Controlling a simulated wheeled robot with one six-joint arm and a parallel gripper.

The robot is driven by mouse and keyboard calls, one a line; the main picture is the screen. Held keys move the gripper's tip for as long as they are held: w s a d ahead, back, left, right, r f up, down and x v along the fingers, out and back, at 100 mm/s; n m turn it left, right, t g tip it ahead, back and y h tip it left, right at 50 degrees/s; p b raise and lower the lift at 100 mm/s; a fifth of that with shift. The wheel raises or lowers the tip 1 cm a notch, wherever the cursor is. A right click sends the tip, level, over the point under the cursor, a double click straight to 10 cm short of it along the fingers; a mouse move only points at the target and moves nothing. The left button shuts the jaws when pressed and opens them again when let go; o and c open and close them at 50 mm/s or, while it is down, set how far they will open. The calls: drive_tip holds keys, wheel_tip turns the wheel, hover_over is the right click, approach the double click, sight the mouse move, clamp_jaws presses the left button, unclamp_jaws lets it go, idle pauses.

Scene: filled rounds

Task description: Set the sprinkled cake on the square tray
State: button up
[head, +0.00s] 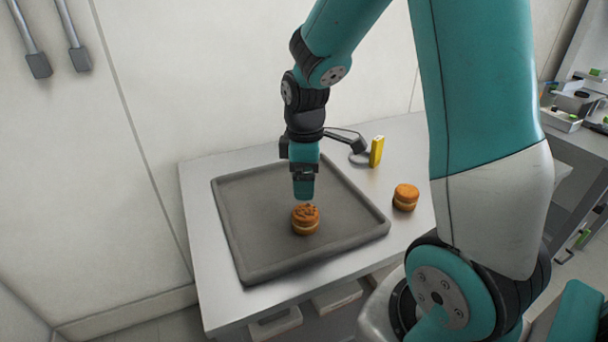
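The sprinkled cake (305,221) is a round orange-brown filled cake with dark bits on top. In the head view it appears within the square tray (244,212), a dark grey tray with a raised rim, towards its front middle. It looks upright and seems to rest on the tray floor. My gripper (304,196) points straight down just above the cake. Its near finger hides the other one, so its opening does not show. I cannot tell whether the fingertips touch the cake's top.
A plain filled cake (405,198) stands on the pale table (207,255), right of the tray. A yellow block (377,151) stands upright behind it, beside a dark-headed object (350,142). The rest of the tray is empty. A wall is close behind the table.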

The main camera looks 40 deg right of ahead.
drive_tip(key=s+a+r+y, duration=0.1)
drive_tip(key=s+a+r, duration=0.2)
drive_tip(key=s+a, duration=0.2)
drive_tip(key=s+a+r+m+y, duration=0.1)
drive_tip(key=s+a+r, duration=0.3)
drive_tip(key=s+a, duration=0.2)
drive_tip(key=s+a+r+m+y, duration=0.1)
drive_tip(key=s+a+r, duration=0.3)
drive_tip(key=a, duration=0.5)
drive_tip(key=shift+s+a+y, duration=0.3)
drive_tip(key=shift+s+y, duration=0.3)
drive_tip(key=shift+s, duration=0.15)
